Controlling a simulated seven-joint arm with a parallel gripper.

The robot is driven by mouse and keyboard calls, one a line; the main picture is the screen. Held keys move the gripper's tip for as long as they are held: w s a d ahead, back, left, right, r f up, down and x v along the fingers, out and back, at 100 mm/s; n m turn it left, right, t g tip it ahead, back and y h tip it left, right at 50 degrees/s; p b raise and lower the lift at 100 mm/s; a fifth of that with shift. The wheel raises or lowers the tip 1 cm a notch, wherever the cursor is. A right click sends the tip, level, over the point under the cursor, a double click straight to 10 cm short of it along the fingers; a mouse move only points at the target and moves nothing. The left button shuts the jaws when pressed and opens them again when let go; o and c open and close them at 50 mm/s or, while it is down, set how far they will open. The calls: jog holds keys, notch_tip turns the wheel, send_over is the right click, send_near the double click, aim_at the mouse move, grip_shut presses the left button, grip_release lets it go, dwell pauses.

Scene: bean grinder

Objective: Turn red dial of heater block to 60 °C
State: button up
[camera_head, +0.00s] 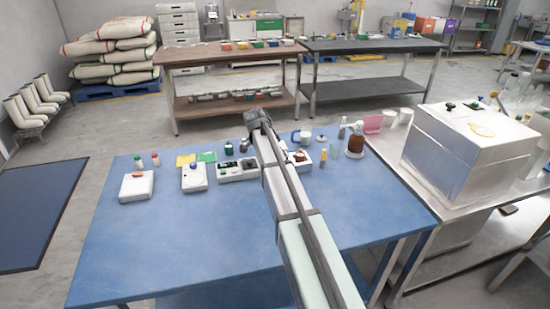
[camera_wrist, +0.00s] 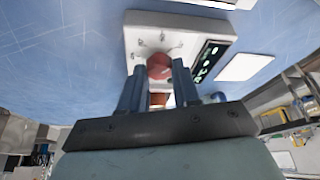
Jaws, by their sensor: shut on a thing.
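In the wrist view, the red dial (camera_wrist: 159,66) stands on the white face of the heater block (camera_wrist: 143,32). Small marks ring the dial, too blurred to read. A dark panel with green signs (camera_wrist: 208,60) lies to the right of it. My gripper (camera_wrist: 158,73) has one finger on each side of the dial and is shut on it. An orange-brown patch shows between the fingers below the dial. In the head view, my arm hides the gripper and the dial. A white device with dark panels (camera_head: 238,175) stands left of the arm; I cannot tell if it is the heater block.
The blue table (camera_head: 180,250) is clear at the front left. White devices (camera_head: 136,187) and (camera_head: 194,177) stand left of my arm. A large metal box (camera_head: 450,160) stands beyond the right edge.

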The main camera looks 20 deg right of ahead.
jog(key=shift+m, duration=0.6)
jog(key=shift+g, duration=0.3)
jog(key=o, duration=1.1)
jog(key=shift+c, duration=0.2)
jog(key=shift+r, duration=0.1)
jog(key=w+v, duration=0.1)
jog(key=v, duration=1.2)
jog(key=shift+s+a+r, duration=0.2)
jog(key=shift+s+r, duration=0.1)
jog(key=shift+s, duration=0.2)
